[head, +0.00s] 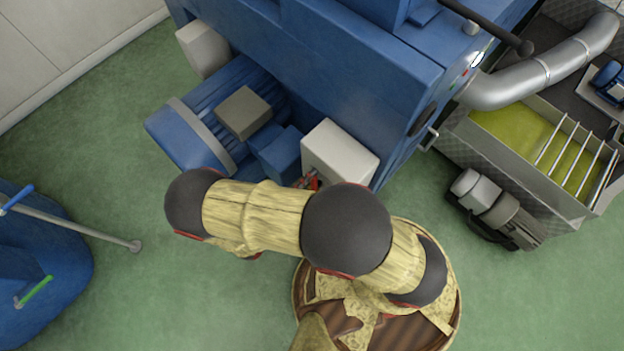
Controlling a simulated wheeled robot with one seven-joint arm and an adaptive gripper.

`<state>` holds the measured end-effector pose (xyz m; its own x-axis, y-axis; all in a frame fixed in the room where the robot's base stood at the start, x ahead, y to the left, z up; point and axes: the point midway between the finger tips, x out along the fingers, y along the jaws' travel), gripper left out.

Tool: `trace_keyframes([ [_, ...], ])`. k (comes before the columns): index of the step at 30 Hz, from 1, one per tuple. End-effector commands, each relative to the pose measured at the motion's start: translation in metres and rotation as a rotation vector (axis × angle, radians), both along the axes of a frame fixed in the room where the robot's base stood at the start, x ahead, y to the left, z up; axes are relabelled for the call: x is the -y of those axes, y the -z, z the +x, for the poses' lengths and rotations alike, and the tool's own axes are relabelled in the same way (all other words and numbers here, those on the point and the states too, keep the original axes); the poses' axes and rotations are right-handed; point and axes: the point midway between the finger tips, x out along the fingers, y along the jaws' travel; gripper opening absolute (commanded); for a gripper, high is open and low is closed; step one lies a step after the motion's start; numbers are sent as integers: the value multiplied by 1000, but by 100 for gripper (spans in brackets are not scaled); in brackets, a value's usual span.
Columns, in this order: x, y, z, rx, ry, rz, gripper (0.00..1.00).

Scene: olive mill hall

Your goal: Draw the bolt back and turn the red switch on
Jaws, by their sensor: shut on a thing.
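A pale box (339,158) is fixed to the side of the blue machine (320,70). Small red and dark grey parts (309,181) show at its lower left edge, between the box and my arm. My gripper is almost wholly hidden under my arm there; it is shut on a small part at the box. I cannot tell whether that part is the bolt or the red switch. The bolt cannot be made out, and neither can the position of the switch.
A ribbed blue motor (200,125) sticks out left of the box. A blue vessel (45,260) with a long rod (80,228) stands at the left. A grey trough (500,140) of yellow-green paste and a pump (495,205) are at the right. Green floor is free at the lower left.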

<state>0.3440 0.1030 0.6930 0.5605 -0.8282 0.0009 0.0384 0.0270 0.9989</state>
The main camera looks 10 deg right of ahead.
Motion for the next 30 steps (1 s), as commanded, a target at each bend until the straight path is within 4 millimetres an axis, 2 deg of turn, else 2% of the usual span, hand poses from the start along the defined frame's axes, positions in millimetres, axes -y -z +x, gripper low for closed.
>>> trace_keyframes([
  [20,4,0,-3,54,1,32,47],
  [21,4,0,-3,54,2,32,94],
  [24,4,0,-3,53,2,32,100],
  [30,3,0,-3,52,1,33,100],
])
